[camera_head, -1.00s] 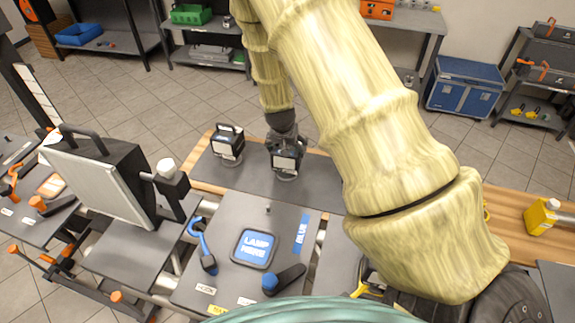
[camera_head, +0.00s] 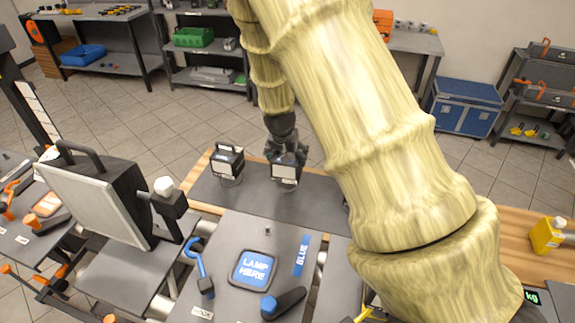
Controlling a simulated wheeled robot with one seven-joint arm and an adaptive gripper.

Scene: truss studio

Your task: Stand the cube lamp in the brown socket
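Two dark cube lamps stand on a grey mat (camera_head: 320,213) at the table's far side: a left cube lamp (camera_head: 227,161) and a right cube lamp (camera_head: 286,170). My gripper (camera_head: 284,152) is at the top of the right lamp, its dark fingers showing to both sides. Whether they are closed on the lamp, or the lamp is clear of the mat, I cannot tell. Nearer, a blue-lit square marked LAMP HERE (camera_head: 252,269) sits in a grey panel with a BLUE label (camera_head: 301,255). An orange-brown square (camera_head: 47,204) shows at far left.
A large tilted panel lamp (camera_head: 95,205) stands left of the mat. A blue hook (camera_head: 200,262) and a blue-tipped handle (camera_head: 283,304) flank the lit square. A yellow bottle (camera_head: 547,236) stands far right. My arm hides the table's middle right.

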